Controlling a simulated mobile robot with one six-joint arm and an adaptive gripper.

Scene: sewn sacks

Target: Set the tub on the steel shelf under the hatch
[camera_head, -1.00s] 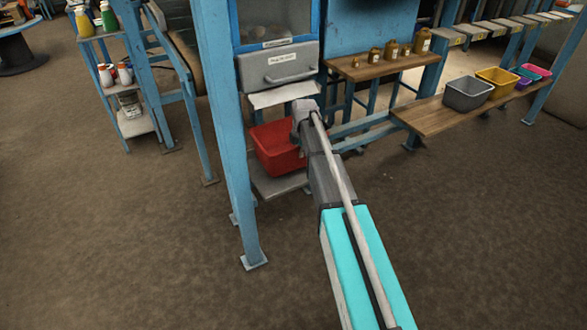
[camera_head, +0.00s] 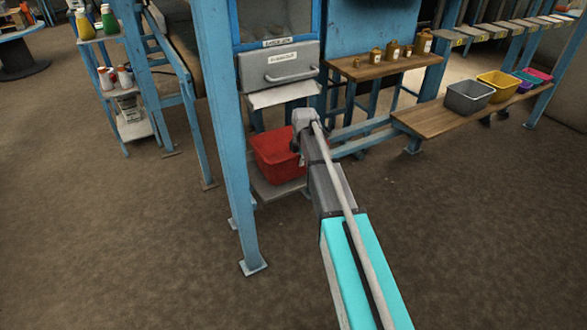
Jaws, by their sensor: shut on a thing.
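The red tub (camera_head: 275,155) is upright below the hatch, a grey drawer front with a handle (camera_head: 290,68). The grey steel shelf (camera_head: 272,193) is low between the blue posts, directly beneath the tub. The tub's base appears at or very near the shelf surface; I cannot tell whether it touches. My gripper (camera_head: 300,142) is at the tub's right rim, shut on it. The fingertips are mostly hidden by my own arm, which also hides part of the tub's right side.
A blue post (camera_head: 225,140) stands just left of the tub. A wooden bench (camera_head: 450,122) at right holds grey and yellow tubs (camera_head: 498,85) and smaller ones. A small wooden shelf (camera_head: 375,72) carries several brown jars. A pale flap (camera_head: 283,94) hangs out above the tub. Floor in front is clear.

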